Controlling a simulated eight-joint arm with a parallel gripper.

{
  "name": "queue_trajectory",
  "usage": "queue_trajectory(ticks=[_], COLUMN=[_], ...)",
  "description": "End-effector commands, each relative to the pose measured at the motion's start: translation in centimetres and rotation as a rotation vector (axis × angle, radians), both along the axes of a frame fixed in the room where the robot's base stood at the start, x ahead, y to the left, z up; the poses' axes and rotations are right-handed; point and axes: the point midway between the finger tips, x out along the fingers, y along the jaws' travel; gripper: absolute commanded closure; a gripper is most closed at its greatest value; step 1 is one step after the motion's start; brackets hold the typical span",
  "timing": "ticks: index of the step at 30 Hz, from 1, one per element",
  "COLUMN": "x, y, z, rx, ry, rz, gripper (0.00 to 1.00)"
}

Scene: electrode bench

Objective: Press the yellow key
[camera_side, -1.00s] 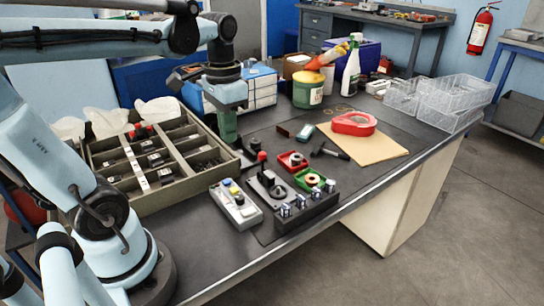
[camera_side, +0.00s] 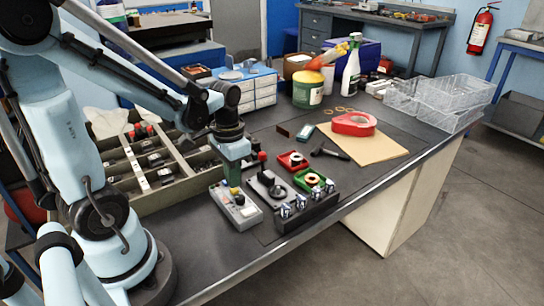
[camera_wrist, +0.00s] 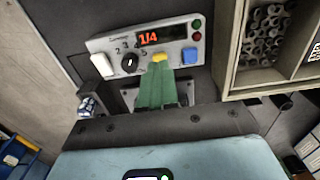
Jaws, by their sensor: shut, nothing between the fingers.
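The yellow key (camera_wrist: 160,58) is on a light grey control box (camera_wrist: 112,45), between a black knob (camera_wrist: 130,63) and a blue key (camera_wrist: 190,56). My gripper (camera_wrist: 160,68) has green fingers, shut and empty, with their tips right at the yellow key in the wrist view. I cannot tell whether they touch it. In the side view my gripper (camera_side: 233,184) points down over the far end of the control box (camera_side: 238,214). A bit of yellow (camera_side: 235,191) shows just under the tips. The box's orange display reads 1/4.
A white key (camera_wrist: 102,64) and red and green lights (camera_wrist: 197,30) are also on the box. A black fixture with silver posts (camera_side: 300,212) stands close to its right. A divided parts tray (camera_side: 185,185) stands to the left.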

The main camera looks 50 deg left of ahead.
Motion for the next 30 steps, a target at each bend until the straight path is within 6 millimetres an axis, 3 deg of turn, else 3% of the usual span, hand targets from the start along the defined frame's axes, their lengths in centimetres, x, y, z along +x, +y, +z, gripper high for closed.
queue_trajectory(ticks=[6,19,30], x=[0.0,0.0,0.1], y=[0.0,0.0,0.0], z=[-1.1,-1.4,-3.2], rx=[0.0,0.0,0.001], ry=[0.0,0.0,-0.005], rz=[0.0,0.0,0.0], gripper=[1.0,1.0,1.0])
